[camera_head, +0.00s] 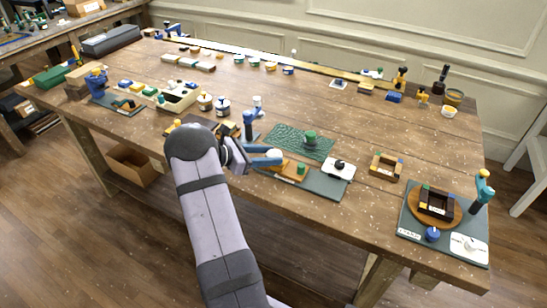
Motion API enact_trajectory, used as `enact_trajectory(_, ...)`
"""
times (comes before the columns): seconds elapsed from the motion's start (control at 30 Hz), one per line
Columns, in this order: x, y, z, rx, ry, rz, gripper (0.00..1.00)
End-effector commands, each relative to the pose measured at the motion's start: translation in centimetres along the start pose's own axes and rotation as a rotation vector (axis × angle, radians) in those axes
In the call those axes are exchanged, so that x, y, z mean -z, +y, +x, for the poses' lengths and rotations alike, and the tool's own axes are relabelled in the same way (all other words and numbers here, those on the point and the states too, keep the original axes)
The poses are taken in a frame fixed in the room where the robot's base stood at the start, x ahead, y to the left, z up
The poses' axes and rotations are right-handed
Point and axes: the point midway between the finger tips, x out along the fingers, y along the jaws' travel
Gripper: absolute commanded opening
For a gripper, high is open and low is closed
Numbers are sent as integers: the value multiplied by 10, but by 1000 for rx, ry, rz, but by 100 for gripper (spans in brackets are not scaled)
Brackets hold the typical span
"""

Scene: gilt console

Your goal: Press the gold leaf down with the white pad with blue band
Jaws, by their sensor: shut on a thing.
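My arm reaches up from the bottom of the picture to the table's front edge. My gripper (238,156) is at the arm's far end, small, dark and partly hidden by the forearm. It is shut, but what it grips cannot be made out. Light blue and grey parts lie just right of it, over a mat. A small round pad with a white top and blue band (288,70) appears to stand at the end of a row at the back of the table. I cannot clearly pick out the gold leaf at this size.
A dark blue post (248,125) stands close behind. The wooden table (340,115) is clear mid-right.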

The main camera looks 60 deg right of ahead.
Motion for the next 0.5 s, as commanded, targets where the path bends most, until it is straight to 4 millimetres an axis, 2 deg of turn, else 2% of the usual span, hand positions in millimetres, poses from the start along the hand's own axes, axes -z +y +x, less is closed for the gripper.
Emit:
enact_trajectory(0.23,5,12,-6,-1,3,0,19)
enact_trajectory(0.5,-1,-3,3,1,2,-1,19)
